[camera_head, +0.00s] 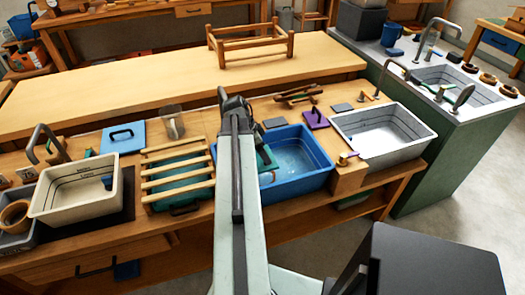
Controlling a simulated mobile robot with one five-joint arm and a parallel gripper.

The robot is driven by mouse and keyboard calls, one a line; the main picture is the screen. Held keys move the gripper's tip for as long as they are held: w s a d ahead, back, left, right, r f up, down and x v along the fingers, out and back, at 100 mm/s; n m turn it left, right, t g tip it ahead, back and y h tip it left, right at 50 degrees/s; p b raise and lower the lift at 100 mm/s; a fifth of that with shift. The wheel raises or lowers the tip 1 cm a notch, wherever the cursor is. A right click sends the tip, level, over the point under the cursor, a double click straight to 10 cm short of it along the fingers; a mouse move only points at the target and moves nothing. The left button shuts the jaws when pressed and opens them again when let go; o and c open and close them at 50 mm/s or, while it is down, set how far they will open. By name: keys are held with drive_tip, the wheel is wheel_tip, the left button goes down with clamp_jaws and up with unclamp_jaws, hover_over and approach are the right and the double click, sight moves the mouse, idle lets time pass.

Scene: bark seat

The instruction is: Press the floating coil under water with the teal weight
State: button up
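A blue basin (318,178) of water stands on the bench, right of my arm. A dark teal block (266,158), which looks like the teal weight, shows at the basin's left side, partly hidden behind my arm. I cannot tell whether it is held or resting. A small tan edge (267,179) shows just below it in the basin; it may be part of the coil, mostly hidden. My arm runs up the middle of the view to a dark joint. My gripper is hidden behind the arm.
Left of my arm is a slatted wooden rack (178,172); a blue plate with a handle (123,137) and a cream basin (75,195) are farther left. A purple handled block (315,119) stands behind the blue basin. A white basin (383,150) is to its right.

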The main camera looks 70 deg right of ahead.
drive_tip(key=shift+f+b, duration=6.4)
drive_tip(key=shift+f, duration=0.15)
drive_tip(key=o, duration=2)
drive_tip(key=shift+r, duration=0.15)
wheel_tip(320, 180, up, 17)
drive_tip(key=p, duration=1.7)
